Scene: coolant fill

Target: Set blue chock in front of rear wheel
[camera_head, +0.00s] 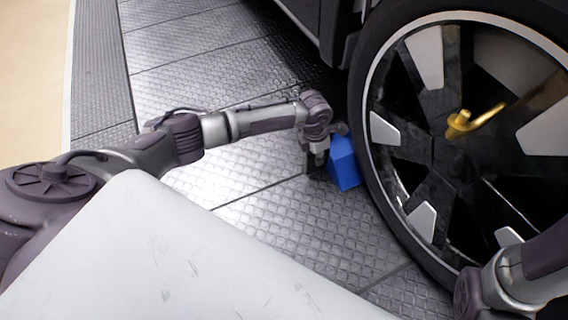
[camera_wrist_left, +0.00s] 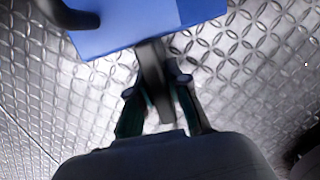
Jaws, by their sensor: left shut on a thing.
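The blue chock (camera_head: 345,165) is at the left edge of the wheel (camera_head: 376,192) in the head view, close to the tyre. I cannot tell whether it touches the tyre or the floor. My left gripper (camera_head: 318,160) is on the chock's left side, shut on its dark handle. In the left wrist view, the chock (camera_wrist_left: 140,30) fills the top, and the dark bar of its handle runs down between the fingers of the left gripper (camera_wrist_left: 156,86). My right arm shows at the lower right of the head view, but its gripper is out of view.
The wheel has a gold-coloured piece (camera_head: 470,122) at its hub. The dark vehicle body (camera_head: 318,22) is above and behind the chock. The diamond-plate floor (camera_head: 275,215) is clear to the left of the wheel. A pale floor (camera_head: 30,80) lies beyond the plate's left edge.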

